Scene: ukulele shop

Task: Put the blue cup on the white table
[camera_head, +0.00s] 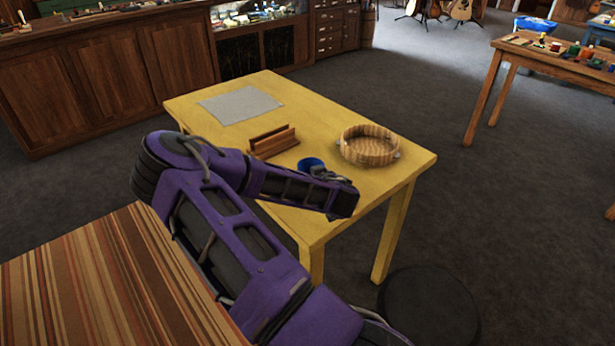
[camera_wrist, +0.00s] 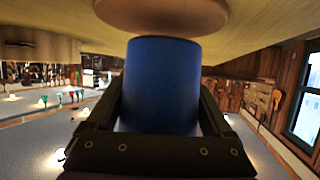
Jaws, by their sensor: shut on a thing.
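The blue cup (camera_head: 311,164) is at the front part of a yellow table (camera_head: 345,215), partly hidden by my gripper (camera_head: 326,176). In the wrist view, the blue cup (camera_wrist: 162,80) fills the space between the two dark fingers of my gripper (camera_wrist: 163,98), which is shut on it. One end of the cup is at a round brown disc (camera_wrist: 160,14) on or near the yellow surface; I cannot tell whether they touch. No white table shows in either view; the table under the cup is yellow.
A round wicker basket (camera_head: 369,146), a wooden holder (camera_head: 273,141) and a grey sheet (camera_head: 240,105) lie on the yellow table. A black round stool (camera_head: 429,305) stands by its front right. A cluttered wooden table (camera_head: 560,65) is at the right, cabinets (camera_head: 120,75) behind.

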